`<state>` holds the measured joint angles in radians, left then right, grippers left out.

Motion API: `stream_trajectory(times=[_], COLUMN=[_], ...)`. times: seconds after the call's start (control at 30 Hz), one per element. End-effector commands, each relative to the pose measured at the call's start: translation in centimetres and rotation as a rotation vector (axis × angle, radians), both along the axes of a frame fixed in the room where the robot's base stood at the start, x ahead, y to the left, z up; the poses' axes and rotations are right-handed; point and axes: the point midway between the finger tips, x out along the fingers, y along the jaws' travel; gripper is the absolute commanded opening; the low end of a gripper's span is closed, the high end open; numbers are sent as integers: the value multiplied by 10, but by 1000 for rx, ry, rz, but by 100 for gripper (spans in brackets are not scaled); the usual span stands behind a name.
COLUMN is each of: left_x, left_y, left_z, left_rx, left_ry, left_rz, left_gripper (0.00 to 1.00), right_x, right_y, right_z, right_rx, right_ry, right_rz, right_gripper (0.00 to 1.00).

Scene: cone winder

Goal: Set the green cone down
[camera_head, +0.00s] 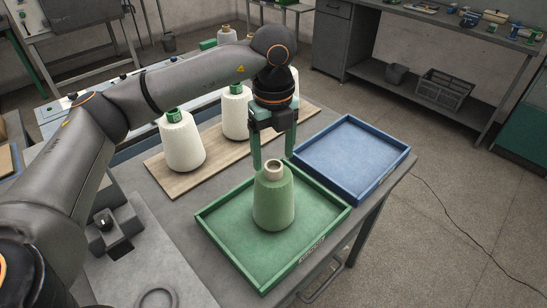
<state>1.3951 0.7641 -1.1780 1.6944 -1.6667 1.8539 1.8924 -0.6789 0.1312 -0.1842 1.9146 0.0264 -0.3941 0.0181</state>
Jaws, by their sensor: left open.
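The green cone (273,201) stands upright in the green tray (238,257), near the tray's middle. Its tan top (274,167) is clear of any finger I can make out. My left gripper (273,162) points straight down above the cone, with its green fingers spread apart, one on each side of the cone's top. It is open and holds nothing. Whether a finger touches the cone cannot be told. My right gripper is not in view.
A blue tray (349,190) lies right of the green one. White cones with green tops, such as this one (181,142), stand on a wooden board (160,178) at the left. A grey workbench (420,37) stands behind. Open floor lies at the right.

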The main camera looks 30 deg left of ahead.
Motion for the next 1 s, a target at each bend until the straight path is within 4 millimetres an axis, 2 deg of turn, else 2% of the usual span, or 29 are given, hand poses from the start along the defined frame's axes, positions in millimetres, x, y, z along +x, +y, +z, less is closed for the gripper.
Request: stream_trajectory(times=[0.2,0.43,0.63,1.0], left_x=[1,1,0,-1], left_y=[-1,0,0,-5], left_z=[51,90,101,97], left_rx=[-2,-1,-1,-15], left_ry=[-6,-3,-1,6], left_rz=[-1,0,-1,-17], left_gripper=[77,77,77,77], right_x=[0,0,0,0], right_y=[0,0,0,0], right_z=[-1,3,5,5], right_rx=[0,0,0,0], right_ry=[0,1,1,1], right_rz=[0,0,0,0], right_gripper=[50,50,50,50])
